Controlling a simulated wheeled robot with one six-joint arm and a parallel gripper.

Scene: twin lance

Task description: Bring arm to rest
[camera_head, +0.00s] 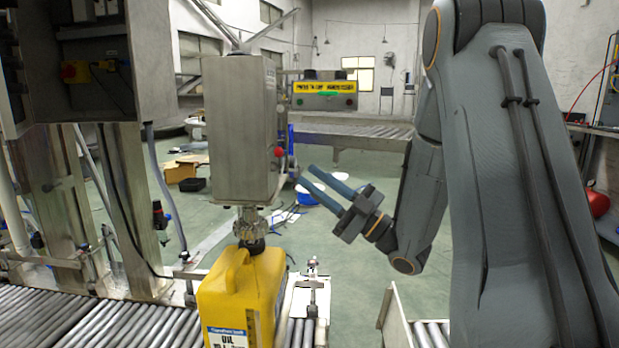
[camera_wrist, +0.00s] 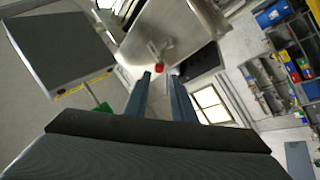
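My gripper (camera_head: 324,189) is in the middle of the head view, raised in front of my grey arm and pointing up and left. Its two blue-grey fingers are parallel with a gap between them, and nothing is between them. They also show apart in the wrist view (camera_wrist: 160,75). The fingertips are near the steel box of the machine (camera_head: 238,130), close to its red button (camera_head: 279,152); whether they touch it I cannot tell. The red button also shows just beyond the fingertips in the wrist view (camera_wrist: 158,67).
A yellow oil canister (camera_head: 240,295) stands below the steel box's nozzle on the roller conveyor (camera_head: 60,318). Another conveyor (camera_head: 350,134) lies farther back. Open green floor (camera_head: 345,265) is below my gripper.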

